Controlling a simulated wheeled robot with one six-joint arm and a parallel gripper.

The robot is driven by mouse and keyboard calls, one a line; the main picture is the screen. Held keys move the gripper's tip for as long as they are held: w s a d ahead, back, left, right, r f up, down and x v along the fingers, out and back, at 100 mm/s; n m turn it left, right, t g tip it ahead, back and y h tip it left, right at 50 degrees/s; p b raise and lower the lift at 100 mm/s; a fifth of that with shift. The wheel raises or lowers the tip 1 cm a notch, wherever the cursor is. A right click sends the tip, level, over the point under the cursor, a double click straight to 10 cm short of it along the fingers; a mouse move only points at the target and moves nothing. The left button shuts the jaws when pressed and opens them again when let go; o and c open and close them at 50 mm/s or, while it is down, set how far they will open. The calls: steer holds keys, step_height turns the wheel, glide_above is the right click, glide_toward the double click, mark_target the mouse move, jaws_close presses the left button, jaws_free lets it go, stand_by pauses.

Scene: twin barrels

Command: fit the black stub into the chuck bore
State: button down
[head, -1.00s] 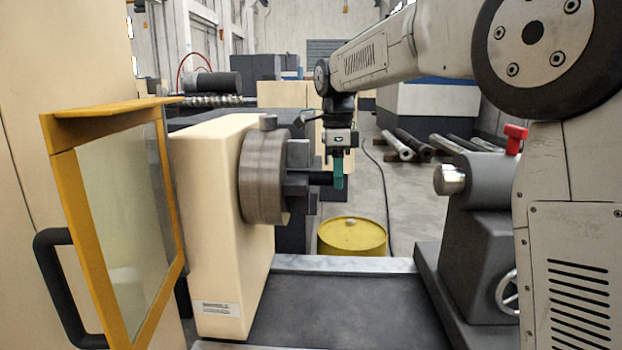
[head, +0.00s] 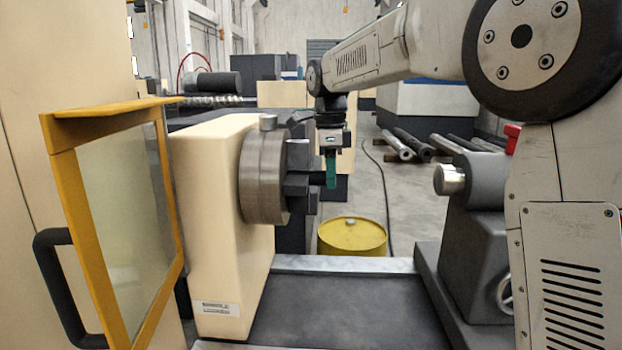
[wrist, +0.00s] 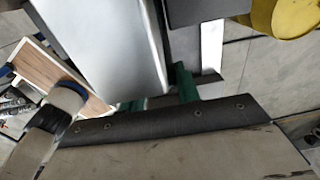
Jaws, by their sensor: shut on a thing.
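The grey metal chuck (head: 262,178) is on the front of the cream headstock (head: 210,220) in the head view. Its dark jaws (head: 297,184) face right. My gripper (head: 331,172), with green fingers, hangs down just right of the jaws. It is shut on the black stub (head: 317,179), which lies about level and points left at the chuck. The stub's left end is at or between the jaws; how deep it reaches and the bore itself are hidden. In the wrist view, green fingers (wrist: 186,83) show, but I cannot make out the stub.
A yellow-framed door (head: 70,150) stands at the left. A tailstock (head: 475,230) with a shiny quill (head: 449,179) is at the right. A yellow drum (head: 351,237) stands behind the dark bed (head: 340,310).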

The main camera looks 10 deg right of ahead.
steer(key=shift+a+f, duration=0.1)
steer(key=c, duration=0.9)
jaws_free()
steer(key=shift+a, duration=0.1)
